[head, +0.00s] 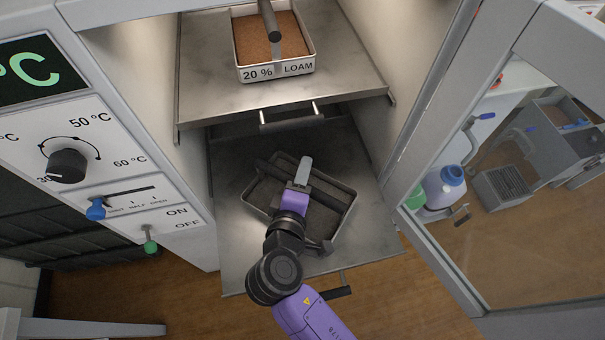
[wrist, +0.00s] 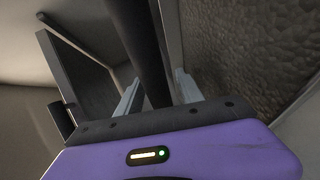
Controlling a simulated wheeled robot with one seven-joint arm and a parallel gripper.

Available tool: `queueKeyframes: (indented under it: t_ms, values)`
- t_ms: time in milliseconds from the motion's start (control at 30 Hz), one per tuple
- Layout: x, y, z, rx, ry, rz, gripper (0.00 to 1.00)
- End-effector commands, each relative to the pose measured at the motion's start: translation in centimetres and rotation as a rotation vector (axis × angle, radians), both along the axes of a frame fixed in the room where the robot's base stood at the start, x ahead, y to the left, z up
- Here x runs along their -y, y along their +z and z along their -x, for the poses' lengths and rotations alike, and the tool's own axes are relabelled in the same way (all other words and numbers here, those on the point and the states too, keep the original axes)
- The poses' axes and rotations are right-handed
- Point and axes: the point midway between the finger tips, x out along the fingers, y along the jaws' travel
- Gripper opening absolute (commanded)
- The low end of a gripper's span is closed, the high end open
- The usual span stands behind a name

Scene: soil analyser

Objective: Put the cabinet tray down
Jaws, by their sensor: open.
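The cabinet tray (head: 347,208), a metal tray of dark soil, sits turned at an angle on the lower pulled-out shelf (head: 232,262). A dark bar handle (head: 267,169) crosses over it, and the bar also shows in the wrist view (wrist: 150,50). My gripper (head: 300,172) is over the tray, and its wrist and arm hide part of the soil and the near rim. In the wrist view my gripper (wrist: 157,92) is open, with one pale finger on each side of the bar. I cannot tell whether either finger touches it.
The control panel (head: 110,160) with a dial and sliders is at left. An open glass door (head: 445,165) stands at right. Bare shelf shows around the lower tray.

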Motion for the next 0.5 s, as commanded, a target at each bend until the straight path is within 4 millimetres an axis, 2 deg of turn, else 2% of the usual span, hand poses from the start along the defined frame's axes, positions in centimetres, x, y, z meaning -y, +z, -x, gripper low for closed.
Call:
queueKeyframes:
  t_ms: [133, 233, 500]
  values:
    - [0.0, 0.4, 0.1, 0.0, 0.001, 0.0, 0.44]
    - [-0.2, 0.6, 1.1, 0.0, 0.002, -0.001, 0.44]
    - [-1.0, 2.3, 6.1, 0.0, 0.003, -0.001, 0.44]
